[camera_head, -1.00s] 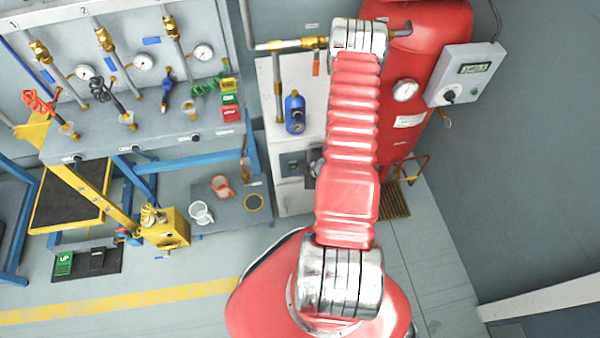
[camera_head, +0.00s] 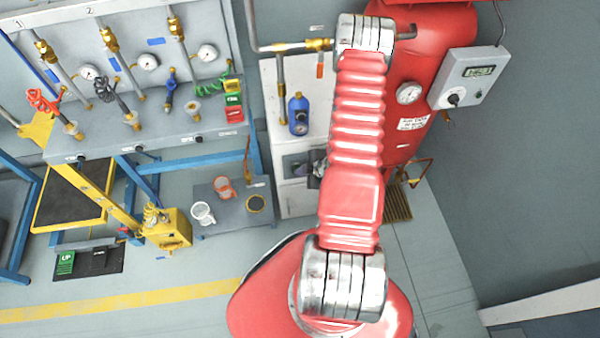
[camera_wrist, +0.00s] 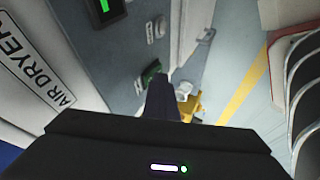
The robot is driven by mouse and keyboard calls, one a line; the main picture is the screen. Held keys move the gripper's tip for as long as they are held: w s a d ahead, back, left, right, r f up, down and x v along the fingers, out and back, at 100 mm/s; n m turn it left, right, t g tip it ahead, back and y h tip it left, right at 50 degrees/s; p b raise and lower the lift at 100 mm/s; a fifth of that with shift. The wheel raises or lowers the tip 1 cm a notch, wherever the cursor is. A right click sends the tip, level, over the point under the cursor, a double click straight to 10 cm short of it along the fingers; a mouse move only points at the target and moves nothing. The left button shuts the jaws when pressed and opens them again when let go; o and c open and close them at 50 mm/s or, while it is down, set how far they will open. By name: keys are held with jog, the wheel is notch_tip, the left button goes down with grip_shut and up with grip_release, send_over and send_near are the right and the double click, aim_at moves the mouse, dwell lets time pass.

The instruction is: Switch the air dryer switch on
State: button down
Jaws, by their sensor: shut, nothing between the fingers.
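The air dryer (camera_head: 294,190) is the white cabinet behind my arm in the head view. Its AIR DRYER label (camera_wrist: 38,72) shows at the left in the wrist view, beside a grey panel (camera_wrist: 125,55). A small green and dark switch (camera_wrist: 150,72) sits on this panel. My gripper (camera_wrist: 160,80) is shut and empty, with its dark fingertips right at the switch and overlapping its lower edge in the picture. I cannot tell whether they touch or which way the switch is set. In the head view my arm mostly hides the gripper.
A green-lit display (camera_wrist: 105,10) is on the same panel. A blue filter bottle (camera_head: 299,114) stands on the cabinet top. A red tank (camera_head: 412,95) with a grey control box (camera_head: 470,76) is at the right. A pipe bench (camera_head: 140,140) is at the left.

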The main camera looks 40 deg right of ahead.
jog(key=shift+w+d+r, duration=0.1)
jog(key=s+a+r, duration=0.1)
jog(key=s+r, duration=0.7)
jog(key=s, duration=0.1)
jog(key=shift+a+r, duration=0.2)
jog(key=shift+a, duration=0.1)
jog(key=shift+s, duration=0.2)
dwell(0.4)
